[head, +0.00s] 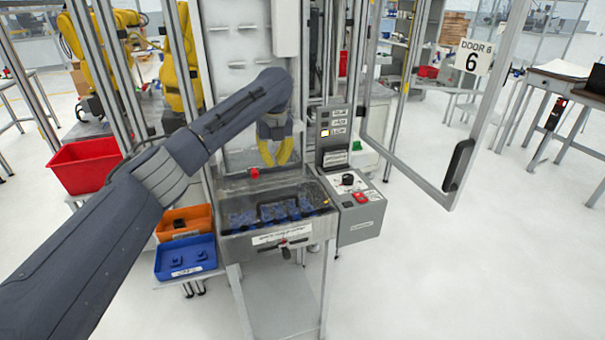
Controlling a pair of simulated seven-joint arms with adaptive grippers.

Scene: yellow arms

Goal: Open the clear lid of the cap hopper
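The cap hopper (231,244) is a grey metal bin on a stand in the middle of the head view, with blue caps (285,210) visible inside. A small red knob (254,173) shows at its back left. The clear lid is hard to make out, and I cannot tell its exact angle. My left gripper (275,164) has yellow fingers pointing down, above the back of the hopper and a little right of the red knob. Its fingertips are apart with nothing visible between them, and it does not appear to touch the knob. My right gripper is not in view.
A control box (357,212) with a red button stands right of the hopper. An orange bin (199,229) and a blue bin (186,272) sit at its left, with a red bin (88,165) farther back. A framed door (418,178) stands open at the right.

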